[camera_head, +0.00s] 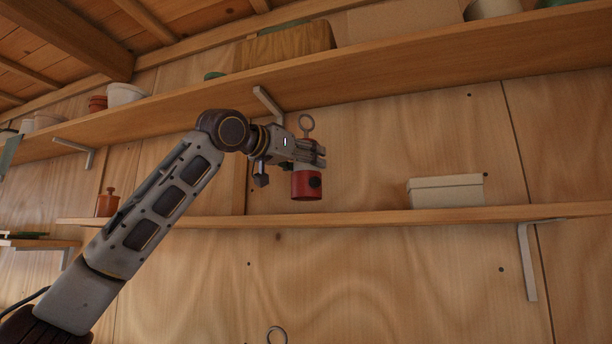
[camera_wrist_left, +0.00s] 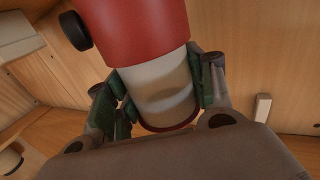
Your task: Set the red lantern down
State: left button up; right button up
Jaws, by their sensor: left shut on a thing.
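The red lantern (camera_head: 307,184) has a red base, a pale middle and a ring on top. It is upright in the head view, close above the lower shelf (camera_head: 380,219); I cannot tell whether its base touches the shelf. My left gripper (camera_head: 318,154) is shut on the lantern around its pale middle. In the left wrist view, the fingers (camera_wrist_left: 160,92) press on both sides of the pale part, and the red base (camera_wrist_left: 138,28) with a dark knob fills the top. My right gripper is not in view.
A pale lidded box (camera_head: 446,191) stands on the lower shelf to the right of the lantern, with clear shelf between. A small red-brown object (camera_head: 107,204) stands at the shelf's left end. The upper shelf (camera_head: 400,68) with its bracket (camera_head: 268,104) hangs above the gripper.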

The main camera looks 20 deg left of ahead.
aim_at(296, 172)
pick_arm(q)
jog(key=shift+a+f, duration=0.1)
jog(key=shift+f, duration=1.7)
jog(key=shift+f, duration=0.15)
jog(key=o, duration=1.2)
jog(key=shift+s+a, duration=0.15)
jog(key=shift+s, duration=0.4)
jog(key=b+v, duration=0.4)
jog(key=v, duration=0.7)
